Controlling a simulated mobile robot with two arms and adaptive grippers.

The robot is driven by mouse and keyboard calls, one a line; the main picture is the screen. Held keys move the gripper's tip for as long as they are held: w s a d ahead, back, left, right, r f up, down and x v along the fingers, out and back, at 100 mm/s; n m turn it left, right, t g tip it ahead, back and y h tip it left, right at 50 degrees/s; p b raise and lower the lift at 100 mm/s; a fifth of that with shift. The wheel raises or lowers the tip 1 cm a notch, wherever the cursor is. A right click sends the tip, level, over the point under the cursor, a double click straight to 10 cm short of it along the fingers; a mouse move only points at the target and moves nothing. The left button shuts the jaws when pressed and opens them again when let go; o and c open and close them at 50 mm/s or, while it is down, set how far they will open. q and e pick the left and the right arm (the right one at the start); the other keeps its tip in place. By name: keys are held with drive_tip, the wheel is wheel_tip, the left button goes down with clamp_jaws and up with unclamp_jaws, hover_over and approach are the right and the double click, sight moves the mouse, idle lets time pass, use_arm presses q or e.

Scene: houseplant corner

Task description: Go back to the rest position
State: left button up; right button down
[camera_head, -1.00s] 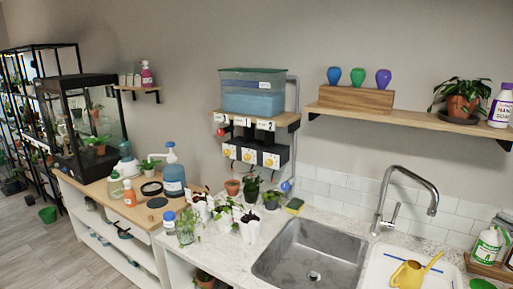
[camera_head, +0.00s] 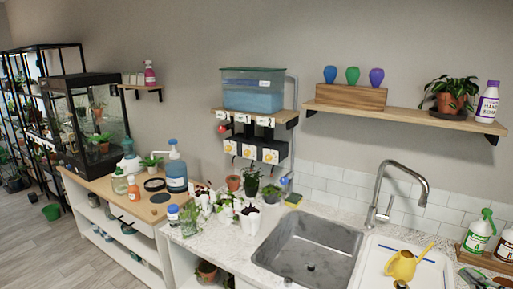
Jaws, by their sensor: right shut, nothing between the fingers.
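In the head view only a small dark tip of my right gripper (camera_head: 400,285) shows at the bottom edge, in front of the yellow watering can (camera_head: 402,265). It is shut and holds nothing that I can see. The rest of it is cut off by the frame. My left gripper is not in view.
The steel sink (camera_head: 308,250) and tap (camera_head: 378,195) are in the middle right. Potted plants crowd the counter left of the sink. Spray bottles (camera_head: 480,232) stand at the right. A wall shelf (camera_head: 405,117) and a tank (camera_head: 253,92) are above. Floor (camera_head: 60,255) is clear at the lower left.

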drive_tip(key=s+a+f+m+g+h, duration=0.1)
drive_tip(key=s+a+f+m+g, duration=0.25)
drive_tip(key=s+a+f, duration=0.4)
drive_tip(key=s+a+f+m+g+h, duration=0.25)
drive_tip(key=s+a+f+m, duration=0.25)
drive_tip(key=a+f, duration=0.5)
drive_tip(key=s+a+r+m+g+y, duration=0.1)
drive_tip(key=s+a+m+g+y, duration=0.45)
drive_tip(key=s+a, duration=1.1)
wheel_tip(320, 180, down, 32)
drive_tip(key=s+n+g+h+b, duration=0.1)
drive_tip(key=n+g+h+b, duration=0.15)
drive_tip(key=b, duration=0.35)
use_arm(q)
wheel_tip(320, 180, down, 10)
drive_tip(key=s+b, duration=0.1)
drive_tip(key=b, duration=0.3)
use_arm(e)
drive_tip(key=s+d+f+g, duration=0.1)
drive_tip(key=s+d+f, duration=0.2)
drive_tip(key=s+f, duration=1.3)
wheel_tip(320, 180, down, 4)
drive_tip(key=shift+s+f, duration=0.15)
drive_tip(key=shift+s, duration=0.25)
